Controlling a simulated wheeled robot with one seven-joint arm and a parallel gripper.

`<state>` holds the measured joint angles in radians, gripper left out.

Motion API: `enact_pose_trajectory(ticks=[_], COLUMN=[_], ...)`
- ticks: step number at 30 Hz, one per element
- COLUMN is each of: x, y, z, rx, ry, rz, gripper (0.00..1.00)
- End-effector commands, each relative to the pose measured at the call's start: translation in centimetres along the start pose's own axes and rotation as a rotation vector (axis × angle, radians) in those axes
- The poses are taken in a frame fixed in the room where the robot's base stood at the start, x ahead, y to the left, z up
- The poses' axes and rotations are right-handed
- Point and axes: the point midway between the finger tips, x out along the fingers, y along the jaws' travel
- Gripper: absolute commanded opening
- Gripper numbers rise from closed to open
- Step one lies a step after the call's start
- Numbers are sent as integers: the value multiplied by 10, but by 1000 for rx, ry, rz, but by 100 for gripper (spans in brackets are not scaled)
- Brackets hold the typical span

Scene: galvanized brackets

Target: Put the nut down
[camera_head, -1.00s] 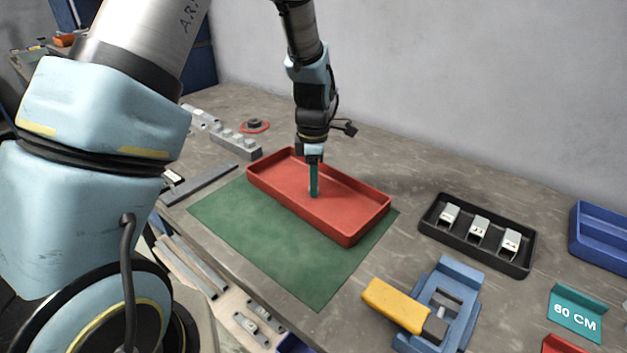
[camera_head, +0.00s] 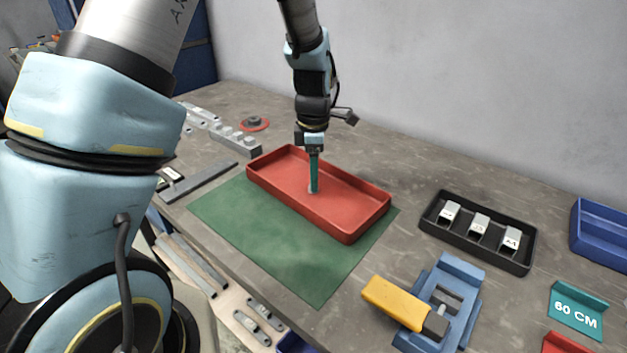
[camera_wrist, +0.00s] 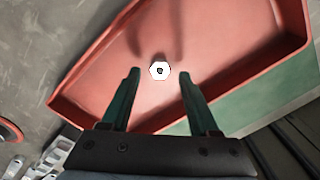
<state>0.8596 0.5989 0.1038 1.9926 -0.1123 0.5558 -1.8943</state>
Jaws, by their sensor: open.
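The nut (camera_wrist: 159,70) is a small bright hexagon with a dark hole. In the wrist view it lies on the floor of the red tray (camera_wrist: 90,75), between and just beyond my fingertips. My gripper (camera_wrist: 157,75) is open, with its two green fingers apart and a gap on each side of the nut. In the head view my gripper (camera_head: 313,190) points down into the red tray (camera_head: 365,232), and a small pale spot shows at its fingertips. The tray stands on a green mat (camera_head: 270,250).
A black tray with several metal brackets (camera_head: 430,222) is to the right. A blue vise (camera_head: 465,285) and a yellow-and-black object (camera_head: 392,300) are in front of it. A stepped grey block (camera_head: 235,140) and a red disc (camera_head: 254,124) lie behind left. The red tray's walls surround my fingers.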

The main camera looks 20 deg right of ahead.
Motion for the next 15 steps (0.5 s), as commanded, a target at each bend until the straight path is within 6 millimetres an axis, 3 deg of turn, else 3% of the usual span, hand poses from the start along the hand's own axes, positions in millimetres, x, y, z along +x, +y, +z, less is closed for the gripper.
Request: enact_pose_trajectory(ticks=[9,15], x=[-66,-93], y=[1,0], z=[0,0], rx=[0,0], ry=[-3,-2], rz=[6,2], gripper=[62,62])
